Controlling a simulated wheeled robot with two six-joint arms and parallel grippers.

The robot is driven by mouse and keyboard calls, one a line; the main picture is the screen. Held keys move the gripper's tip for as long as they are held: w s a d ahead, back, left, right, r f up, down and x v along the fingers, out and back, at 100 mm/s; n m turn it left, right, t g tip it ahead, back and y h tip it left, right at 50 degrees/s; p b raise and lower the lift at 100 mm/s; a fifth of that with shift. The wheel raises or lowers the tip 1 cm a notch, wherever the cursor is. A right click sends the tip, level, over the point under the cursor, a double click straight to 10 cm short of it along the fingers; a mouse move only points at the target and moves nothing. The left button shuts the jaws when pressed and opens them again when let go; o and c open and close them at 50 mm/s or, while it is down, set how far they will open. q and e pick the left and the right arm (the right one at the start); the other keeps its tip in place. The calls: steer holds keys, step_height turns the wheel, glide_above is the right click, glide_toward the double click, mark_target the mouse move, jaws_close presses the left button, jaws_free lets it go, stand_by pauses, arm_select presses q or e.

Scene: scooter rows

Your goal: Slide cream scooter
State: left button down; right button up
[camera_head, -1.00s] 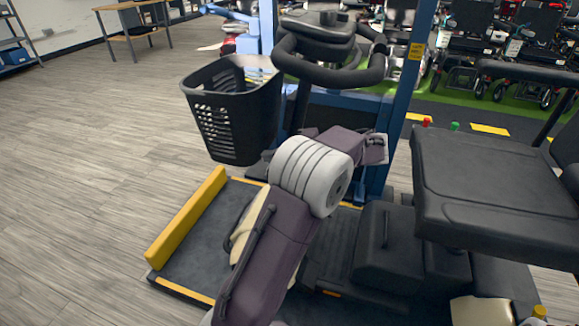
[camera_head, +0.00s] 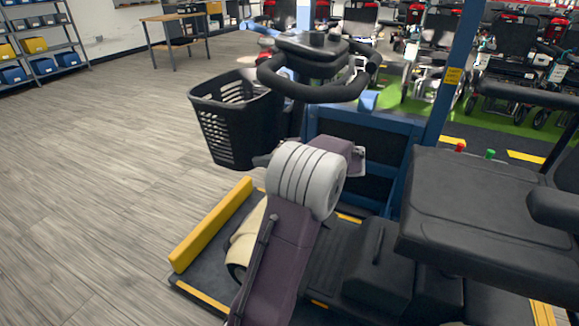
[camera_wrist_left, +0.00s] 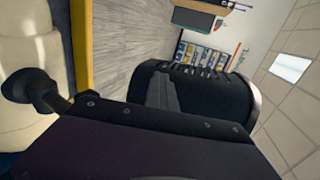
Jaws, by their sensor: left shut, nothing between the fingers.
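The cream scooter (camera_head: 243,240) stands over a dark platform in the head view; my arm hides much of its front. Its black basket (camera_head: 236,120), looped handlebar (camera_head: 318,75) and dark seat (camera_head: 490,205) show clearly. A cream panel also shows at the left of the left wrist view (camera_wrist_left: 30,60). My left arm reaches up from the bottom across the scooter's front. My left gripper (camera_head: 357,160) lies below the handlebar, right of the basket; it is shut and empty. Its tips are partly hidden, and contact cannot be told. My right gripper is out of view.
A yellow edge bar (camera_head: 211,224) runs along the platform's left side. A blue frame with a tall post (camera_head: 447,100) stands behind the scooter. Parked wheelchairs (camera_head: 510,60) line the back. A table (camera_head: 178,20) and shelves (camera_head: 40,45) stand far left. The left floor is clear.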

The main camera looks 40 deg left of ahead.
mark_target(232, 151)
arm_select(q)
steer(key=s+a, duration=0.1)
steer(key=a, duration=0.2)
steer(key=s+a, duration=0.1)
steer(key=a, duration=0.4)
steer(key=shift+s+a, duration=0.35)
steer(key=shift+s, duration=0.05)
steer(key=shift+s+a, duration=0.1)
steer(key=shift+a, duration=0.25)
steer(key=shift+a+r, duration=0.1)
steer(key=shift+r, duration=0.1)
